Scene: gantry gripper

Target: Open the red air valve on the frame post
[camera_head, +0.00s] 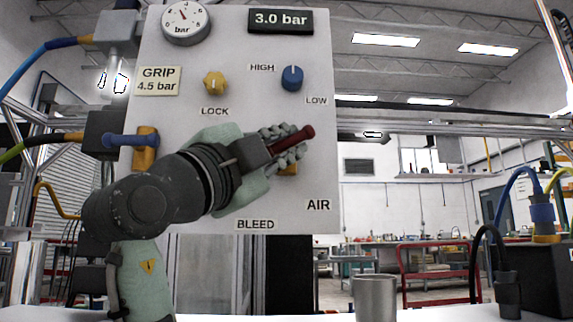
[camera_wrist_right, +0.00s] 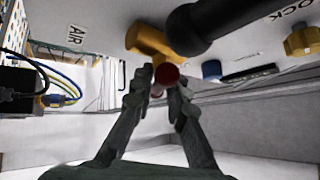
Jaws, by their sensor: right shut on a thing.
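The red air valve handle (camera_head: 293,139) is at the right part of the white panel (camera_head: 240,55), above the AIR label (camera_head: 318,204). It slants up to the right. My right gripper (camera_head: 287,143) is shut on it, and the red tip sticks out past the fingers. A little of the brass valve body (camera_head: 289,168) shows below the fingers. In the right wrist view the red round handle end (camera_wrist_right: 166,74) is between the fingertips (camera_wrist_right: 160,88), below the brass body (camera_wrist_right: 150,40). My left gripper is not in view.
A blue-handled brass valve (camera_head: 146,150) is at the panel's left edge. A yellow LOCK knob (camera_head: 215,83) and blue HIGH/LOW knob (camera_head: 291,78) are above my gripper. The display (camera_head: 280,20) reads 3.0 bar. A metal cup (camera_head: 375,298) stands at the lower right.

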